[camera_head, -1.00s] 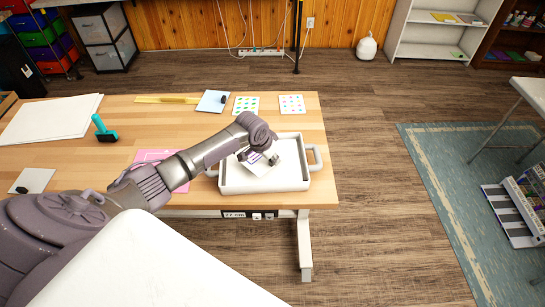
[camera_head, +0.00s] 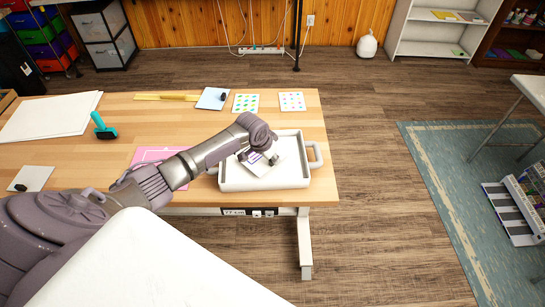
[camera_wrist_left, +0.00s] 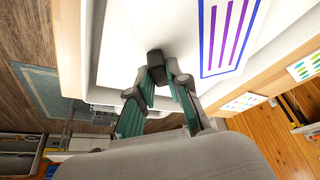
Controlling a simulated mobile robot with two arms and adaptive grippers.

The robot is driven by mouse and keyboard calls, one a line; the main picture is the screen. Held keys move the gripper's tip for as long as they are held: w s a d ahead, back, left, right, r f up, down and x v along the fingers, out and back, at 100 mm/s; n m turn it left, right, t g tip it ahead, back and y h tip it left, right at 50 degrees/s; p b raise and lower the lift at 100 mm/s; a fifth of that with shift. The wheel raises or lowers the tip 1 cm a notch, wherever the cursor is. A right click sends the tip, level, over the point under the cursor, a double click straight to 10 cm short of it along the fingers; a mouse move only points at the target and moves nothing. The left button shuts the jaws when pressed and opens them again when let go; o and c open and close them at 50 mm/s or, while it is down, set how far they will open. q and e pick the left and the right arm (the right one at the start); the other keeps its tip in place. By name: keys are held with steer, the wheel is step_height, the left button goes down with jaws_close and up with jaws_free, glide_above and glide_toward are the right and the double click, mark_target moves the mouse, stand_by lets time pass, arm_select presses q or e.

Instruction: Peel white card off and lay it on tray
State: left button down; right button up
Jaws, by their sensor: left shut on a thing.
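The white card (camera_head: 264,170) lies tilted within the outline of the white tray (camera_head: 265,184), with a purple-striped print near its left part. My left gripper (camera_head: 268,155) is above the tray, shut on the card's dark tab. In the left wrist view, the fingers (camera_wrist_left: 157,72) close on the dark tab (camera_wrist_left: 155,57) at the white surface, beside purple stripes in a blue frame (camera_wrist_left: 228,38). Whether the card touches the tray floor, I cannot tell. My right gripper is out of view.
A pink sheet (camera_head: 150,154) lies left of the tray, partly behind my arm. Two dotted cards (camera_head: 246,103) and a pale blue card (camera_head: 210,98) lie behind it. A teal roller tool (camera_head: 104,130), white sheets (camera_head: 45,113) and a grey card (camera_head: 30,178) are farther left.

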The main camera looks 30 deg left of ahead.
arm_select(q)
steer(key=shift+f, duration=0.6)
steer(key=shift+f, duration=0.15)
jaws_free()
stand_by(0.8)
stand_by(0.4)
steer(key=shift+s+r+p, duration=0.2)
steer(key=shift+r+p, duration=0.45)
steer(key=shift+p, duration=0.05)
steer(key=p+v, duration=0.7)
steer(key=p, duration=0.2)
steer(key=shift+s+r+p, duration=0.25)
steer(key=shift+r+p, duration=0.05)
steer(key=shift+p, duration=0.05)
steer(key=shift+a, duration=0.1)
stand_by(0.4)
